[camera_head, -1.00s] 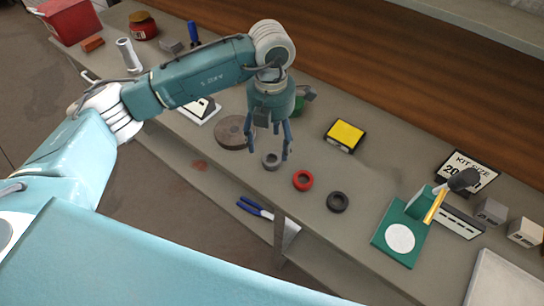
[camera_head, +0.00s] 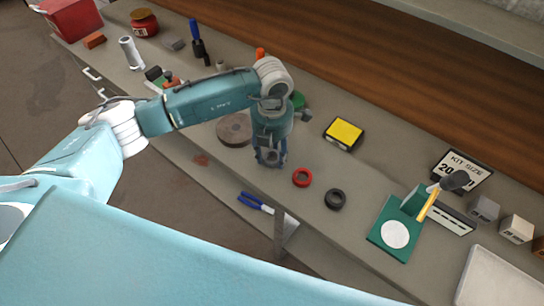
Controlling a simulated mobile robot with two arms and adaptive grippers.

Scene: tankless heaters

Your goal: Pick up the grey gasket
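My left gripper (camera_head: 270,157) points down at the bench, right where the grey gasket lay earlier. The wrist and fingers cover that spot, so the grey gasket cannot be made out clearly. I cannot tell whether the fingers are apart or closed on it. A red gasket (camera_head: 302,177) lies flat just right of the gripper. A black gasket (camera_head: 335,199) lies further right. My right gripper is not in view.
A brown disc (camera_head: 234,130) lies just left of the gripper. A yellow-topped box (camera_head: 344,133) stands behind to the right. A green stand (camera_head: 394,235) and a kit size sign (camera_head: 462,172) are at the right. Blue-handled pliers (camera_head: 254,203) lie on the lower shelf.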

